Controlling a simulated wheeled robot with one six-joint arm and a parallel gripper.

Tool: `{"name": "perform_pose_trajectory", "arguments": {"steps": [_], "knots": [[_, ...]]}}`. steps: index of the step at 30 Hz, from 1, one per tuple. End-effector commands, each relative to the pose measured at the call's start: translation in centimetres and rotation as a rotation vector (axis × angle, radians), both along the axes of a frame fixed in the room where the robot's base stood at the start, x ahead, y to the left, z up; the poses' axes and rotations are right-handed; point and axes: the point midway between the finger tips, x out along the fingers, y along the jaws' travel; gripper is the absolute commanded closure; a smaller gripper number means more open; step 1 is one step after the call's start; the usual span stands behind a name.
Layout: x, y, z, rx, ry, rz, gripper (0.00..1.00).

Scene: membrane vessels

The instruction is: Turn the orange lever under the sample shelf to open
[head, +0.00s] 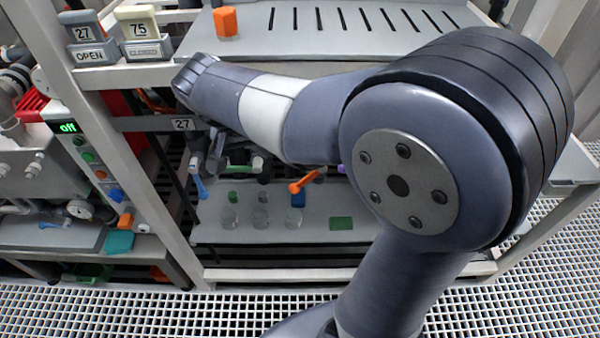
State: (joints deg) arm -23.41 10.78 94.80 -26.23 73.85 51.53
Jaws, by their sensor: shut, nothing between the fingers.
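An orange lever (303,182) shows in the head view below the slotted upper shelf (290,45). It slants up to the right from a blue body (298,200) and stands behind the small clear jars. My gripper (213,163) points down below my wrist, left of the orange lever and apart from it. It is shut and empty. My forearm covers part of the space above the lever, and the fingertips are small and dark.
Several clear jars (261,218) stand on the lower shelf (320,232), near a green patch (341,224). A blue handle (200,187) hangs by my gripper. Signs read "27 OPEN" (88,56) and "75 CLOSED" (144,51). A post (125,165) stands left.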

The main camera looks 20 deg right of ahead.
Motion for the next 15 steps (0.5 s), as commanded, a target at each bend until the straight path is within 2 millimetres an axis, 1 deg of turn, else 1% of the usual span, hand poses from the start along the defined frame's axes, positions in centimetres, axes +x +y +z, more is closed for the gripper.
{"name": "perform_pose_trajectory", "arguments": {"steps": [5, 15], "knots": [[0.3, -0.8, -1.8, -0.002, 0.002, 0.000, 1.00], [1.8, -3.5, -8.3, -0.002, 0.003, -0.003, 1.00]]}}
